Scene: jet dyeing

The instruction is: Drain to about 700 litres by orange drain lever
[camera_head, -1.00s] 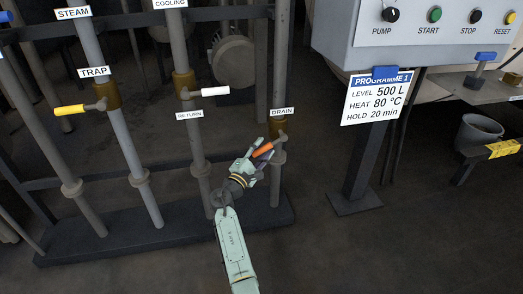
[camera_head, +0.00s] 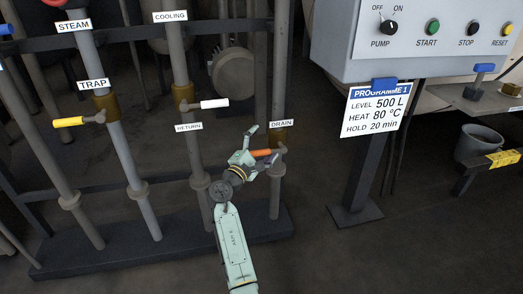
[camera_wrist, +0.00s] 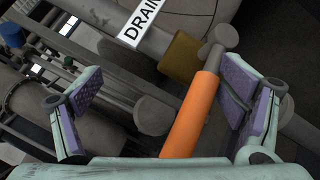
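The orange drain lever (camera_head: 261,153) sits on the brass drain valve (camera_head: 279,136) below the DRAIN label (camera_head: 282,123). It points left and is nearly level in the head view. My gripper (camera_head: 266,144) is open around the lever, one finger above it and one below. In the wrist view the orange lever (camera_wrist: 192,115) runs between the spread fingers, much nearer the right finger (camera_wrist: 248,97). A wide gap separates it from the left finger (camera_wrist: 78,108). Whether the right finger touches it I cannot tell. No litre reading is legible.
The white-handled return lever (camera_head: 213,104) and the yellow trap lever (camera_head: 69,122) are on pipes to the left. The control panel (camera_head: 420,45) stands at right. A programme card (camera_head: 373,110) on it reads level 500 L, heat 80 °C, hold 20 min.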

